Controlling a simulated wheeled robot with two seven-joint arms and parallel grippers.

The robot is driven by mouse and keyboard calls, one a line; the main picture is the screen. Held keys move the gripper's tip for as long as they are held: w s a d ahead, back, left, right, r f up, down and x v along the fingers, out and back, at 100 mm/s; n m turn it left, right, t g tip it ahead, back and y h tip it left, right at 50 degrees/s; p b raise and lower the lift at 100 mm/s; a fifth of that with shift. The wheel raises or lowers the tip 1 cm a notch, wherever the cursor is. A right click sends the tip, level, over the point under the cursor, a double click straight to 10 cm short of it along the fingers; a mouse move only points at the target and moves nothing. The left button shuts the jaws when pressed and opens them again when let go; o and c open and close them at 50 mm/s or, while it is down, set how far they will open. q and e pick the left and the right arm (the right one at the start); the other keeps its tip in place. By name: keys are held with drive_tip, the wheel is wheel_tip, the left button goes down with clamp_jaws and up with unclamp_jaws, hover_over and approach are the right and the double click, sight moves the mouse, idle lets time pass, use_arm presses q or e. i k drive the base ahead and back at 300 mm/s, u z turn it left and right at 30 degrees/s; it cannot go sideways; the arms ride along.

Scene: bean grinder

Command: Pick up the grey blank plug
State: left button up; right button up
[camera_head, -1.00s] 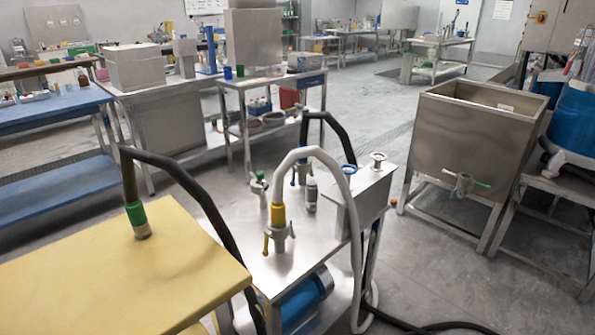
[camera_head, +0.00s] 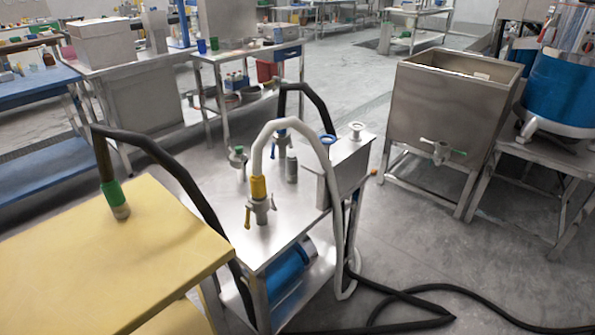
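A small grey upright cylinder (camera_head: 291,168) stands on the steel cart top (camera_head: 208,198), behind the white hose; it may be the grey blank plug, but it is too small to be sure. A grey fitting with a green top (camera_head: 237,163) stands to its left. The white hose (camera_head: 264,140) ends in a yellow collar (camera_head: 258,188) on a valve with a yellow handle (camera_head: 248,218) on the cart top. Neither of my grippers is in view.
A yellow table (camera_head: 150,250) with a green-collared black hose (camera_head: 113,195) stands at the front left. A steel box (camera_head: 340,165) stands on the cart's right side. A steel tank (camera_head: 445,110) is at the right. Black hose (camera_head: 420,290) lies on the floor at the front right.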

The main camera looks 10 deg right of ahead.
sight(291, 157)
drive_tip(key=z, duration=1.45)
drive_tip(key=i, duration=3.05)
drive_tip(key=u, duration=3.25)
